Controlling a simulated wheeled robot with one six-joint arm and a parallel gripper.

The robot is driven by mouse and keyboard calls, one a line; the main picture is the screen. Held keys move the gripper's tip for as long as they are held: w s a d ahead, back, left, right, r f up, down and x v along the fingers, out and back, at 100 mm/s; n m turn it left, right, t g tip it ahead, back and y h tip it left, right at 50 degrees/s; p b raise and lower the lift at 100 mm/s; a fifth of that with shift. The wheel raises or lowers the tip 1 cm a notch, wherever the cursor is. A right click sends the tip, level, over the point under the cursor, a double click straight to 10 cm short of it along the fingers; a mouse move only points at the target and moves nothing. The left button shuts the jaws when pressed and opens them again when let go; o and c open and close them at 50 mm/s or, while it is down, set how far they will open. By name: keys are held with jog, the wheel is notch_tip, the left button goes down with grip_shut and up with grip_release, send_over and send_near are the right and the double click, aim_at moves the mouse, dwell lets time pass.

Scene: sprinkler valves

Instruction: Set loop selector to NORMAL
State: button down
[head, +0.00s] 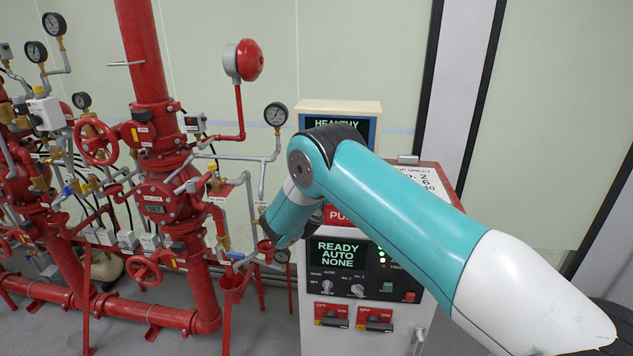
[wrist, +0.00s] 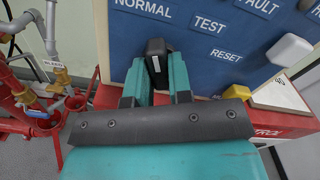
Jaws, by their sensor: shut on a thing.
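In the wrist view, my gripper (wrist: 160,72) is closed with its two teal fingers around a dark selector knob (wrist: 156,48) on a blue panel (wrist: 190,42). The NORMAL label (wrist: 143,8) is above and slightly left of the knob, and the TEST label (wrist: 209,24) is to its right. The fingers hide most of the knob, so I cannot tell which label it points to. In the head view, my arm covers the gripper and the knob; the HEALTHY display (head: 337,125) shows on the beige box above.
A white knob (wrist: 288,48) and a yellow part (wrist: 236,92) are right of my gripper. The control cabinet (head: 330,300) below has a READY AUTO NONE display (head: 338,254) and red switches. Red pipes and valves (head: 160,190) stand close on the left.

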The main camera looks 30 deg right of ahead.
jog(key=c, duration=1)
grip_release()
jog(key=shift+o, duration=0.2)
jog(key=shift+s, duration=0.1)
jog(key=v, duration=0.5)
jog(key=shift+s+a, duration=0.25)
jog(key=shift+s, duration=0.05)
